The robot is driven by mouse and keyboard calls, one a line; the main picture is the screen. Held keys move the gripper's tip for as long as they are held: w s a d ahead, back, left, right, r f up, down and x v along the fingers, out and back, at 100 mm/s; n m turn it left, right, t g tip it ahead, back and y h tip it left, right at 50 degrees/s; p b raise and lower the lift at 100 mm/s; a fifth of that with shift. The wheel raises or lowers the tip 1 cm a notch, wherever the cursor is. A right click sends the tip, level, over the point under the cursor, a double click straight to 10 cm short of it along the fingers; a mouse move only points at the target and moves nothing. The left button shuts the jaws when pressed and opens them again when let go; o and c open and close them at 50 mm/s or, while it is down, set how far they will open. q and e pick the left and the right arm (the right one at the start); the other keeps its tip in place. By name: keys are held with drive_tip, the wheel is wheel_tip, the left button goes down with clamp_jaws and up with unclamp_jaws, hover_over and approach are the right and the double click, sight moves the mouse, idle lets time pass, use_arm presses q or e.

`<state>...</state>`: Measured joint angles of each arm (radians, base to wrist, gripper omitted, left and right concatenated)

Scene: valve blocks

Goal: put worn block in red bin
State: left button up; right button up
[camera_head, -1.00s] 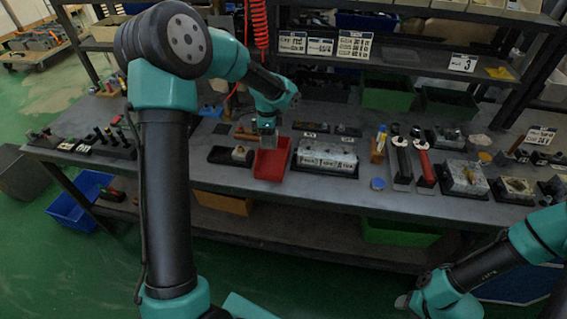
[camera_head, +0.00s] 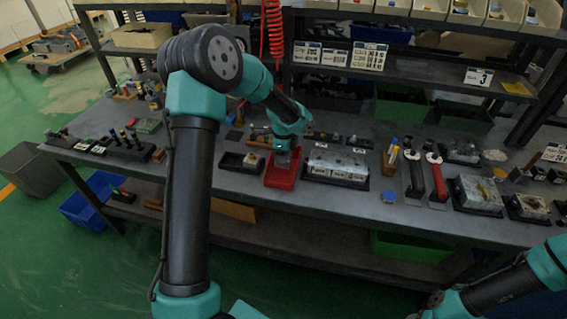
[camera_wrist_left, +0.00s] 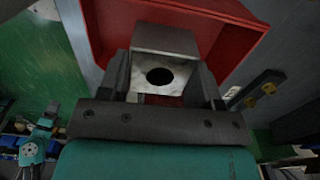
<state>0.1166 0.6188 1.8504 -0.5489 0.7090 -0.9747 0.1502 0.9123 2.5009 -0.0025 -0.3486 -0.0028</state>
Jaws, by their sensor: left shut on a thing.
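The red bin (camera_head: 281,180) stands near the front edge of the workbench, between a black tray and a large metal block. My left gripper (camera_head: 285,156) points down at the bin and hides part of its inside. In the left wrist view, its fingers (camera_wrist_left: 162,85) are shut on a grey metal block (camera_wrist_left: 165,42) with a dark round hole, with the red bin (camera_wrist_left: 240,45) behind it. I cannot tell whether the block touches the bin floor. Wear on the block is hard to judge. My right arm shows at the lower right; its jaws are unclear.
A black tray (camera_head: 228,161) with a small block in it stands left of the bin. A large metal valve block (camera_head: 338,165) stands close on the right. Red- and black-handled tools (camera_head: 438,178) lie further right. Shelves rise behind.

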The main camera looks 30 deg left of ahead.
use_arm(q)
drive_tip(key=shift+f, duration=0.15)
drive_tip(key=shift+f, duration=1.85)
drive_tip(key=shift+f, duration=0.15)
drive_tip(key=o, duration=1.1)
wheel_tip(320, 180, up, 12)
drive_tip(key=shift+r, duration=0.15)
drive_tip(key=shift+d, duration=0.1)
